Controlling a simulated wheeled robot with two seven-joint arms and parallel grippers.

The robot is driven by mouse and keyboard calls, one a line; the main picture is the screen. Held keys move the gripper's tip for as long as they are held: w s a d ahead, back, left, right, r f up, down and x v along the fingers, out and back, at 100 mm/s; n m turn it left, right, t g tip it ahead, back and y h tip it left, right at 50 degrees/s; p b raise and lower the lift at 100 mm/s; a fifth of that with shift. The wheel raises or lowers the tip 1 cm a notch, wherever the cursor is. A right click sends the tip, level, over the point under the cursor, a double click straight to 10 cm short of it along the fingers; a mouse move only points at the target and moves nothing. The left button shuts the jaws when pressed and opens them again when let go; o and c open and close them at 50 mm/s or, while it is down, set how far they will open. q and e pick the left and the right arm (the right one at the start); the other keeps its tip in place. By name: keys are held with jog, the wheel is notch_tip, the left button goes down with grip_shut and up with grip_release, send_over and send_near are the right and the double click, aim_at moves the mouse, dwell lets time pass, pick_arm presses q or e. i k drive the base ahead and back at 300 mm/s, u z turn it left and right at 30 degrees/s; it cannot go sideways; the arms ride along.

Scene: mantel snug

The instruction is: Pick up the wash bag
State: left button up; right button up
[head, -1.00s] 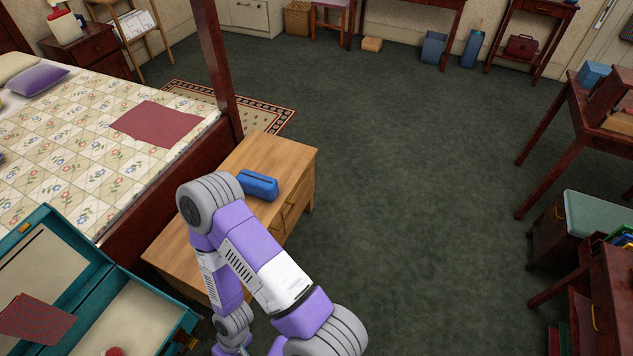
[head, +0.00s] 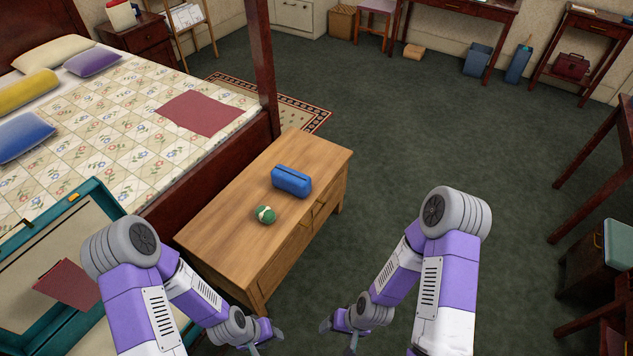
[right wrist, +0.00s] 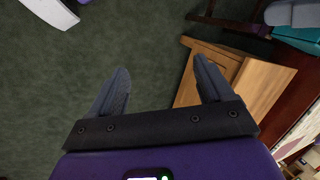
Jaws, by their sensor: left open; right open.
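The wash bag (head: 291,181) is a blue, box-like pouch lying on top of the wooden chest (head: 240,205) at the foot of the bed. My left gripper (head: 262,346) is at the bottom of the head view, in front of the chest's near end and apart from the bag. My right gripper (head: 338,338) is low, to the right of the chest. In the right wrist view its two fingers (right wrist: 162,88) are spread with nothing between them. The bag does not show in the right wrist view.
A green ball with a pale band (head: 264,215) lies beside the bag on the chest. An open teal case (head: 108,205) stands at the left. The bed (head: 130,130) and its post (head: 265,70) border the chest. Carpet (head: 420,130) on the right is clear.

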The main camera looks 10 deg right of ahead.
aim_at(291, 181)
jog(key=z, duration=0.55)
jog(key=k, duration=0.65)
jog(key=z, duration=0.6)
jog(key=i, duration=1.2)
jog(key=u, duration=1.2)
jog(key=i, duration=0.9)
jog(key=u, duration=1)
